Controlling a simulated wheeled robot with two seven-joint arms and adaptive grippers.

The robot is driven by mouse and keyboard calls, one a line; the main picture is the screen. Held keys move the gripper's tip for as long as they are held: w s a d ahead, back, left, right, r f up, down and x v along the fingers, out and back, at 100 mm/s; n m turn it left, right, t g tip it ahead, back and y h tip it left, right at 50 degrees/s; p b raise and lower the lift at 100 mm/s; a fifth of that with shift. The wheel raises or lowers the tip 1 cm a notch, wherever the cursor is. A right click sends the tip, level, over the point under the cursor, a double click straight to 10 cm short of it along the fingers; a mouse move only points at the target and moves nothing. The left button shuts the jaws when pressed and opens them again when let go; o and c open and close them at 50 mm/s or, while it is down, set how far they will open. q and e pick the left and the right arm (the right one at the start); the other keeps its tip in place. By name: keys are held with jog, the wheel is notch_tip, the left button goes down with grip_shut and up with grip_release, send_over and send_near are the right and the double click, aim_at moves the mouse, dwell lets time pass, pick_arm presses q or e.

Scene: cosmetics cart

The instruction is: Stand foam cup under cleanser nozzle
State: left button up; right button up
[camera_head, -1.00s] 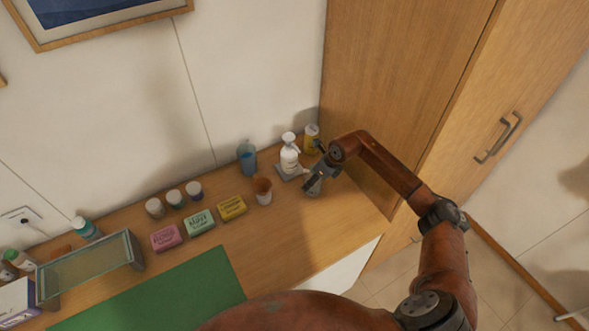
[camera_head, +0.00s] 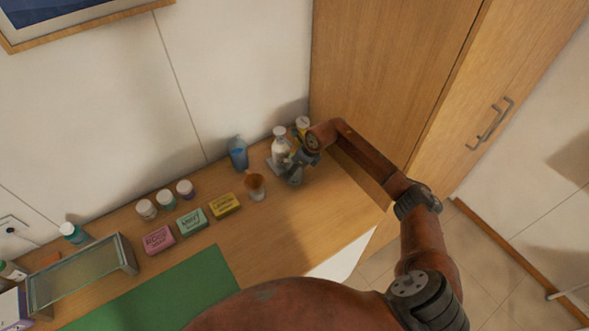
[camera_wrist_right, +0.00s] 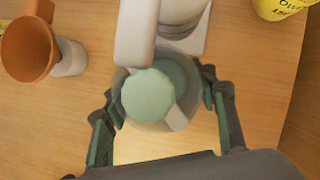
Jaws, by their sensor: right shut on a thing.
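The cleanser bottle (camera_head: 280,152) is white and stands on a small pale base at the back right of the counter. Its white nozzle (camera_wrist_right: 137,35) reaches over the rim of the foam cup in the right wrist view. The foam cup (camera_wrist_right: 150,122) is greyish and round, with a pale green round patch inside its opening. My right gripper (camera_wrist_right: 162,83) is shut on the cup, one finger on each side. In the head view my right gripper (camera_head: 296,172) is beside the bottle's front and mostly hides the cup. I cannot tell whether the cup touches the counter. My left gripper is not in view.
An orange-brown topped cup (camera_head: 255,187) stands left of my gripper. Soap boxes and small jars line the left. The counter's front right is clear.

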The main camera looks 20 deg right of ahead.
jog(key=shift+f, duration=0.1)
jog(key=o, duration=1.4)
jog(key=shift+c, duration=0.2)
jog(key=shift+r, duration=0.2)
jog(key=b+v, duration=0.1)
jog(key=v, duration=1.1)
jog(key=shift+b, duration=0.3)
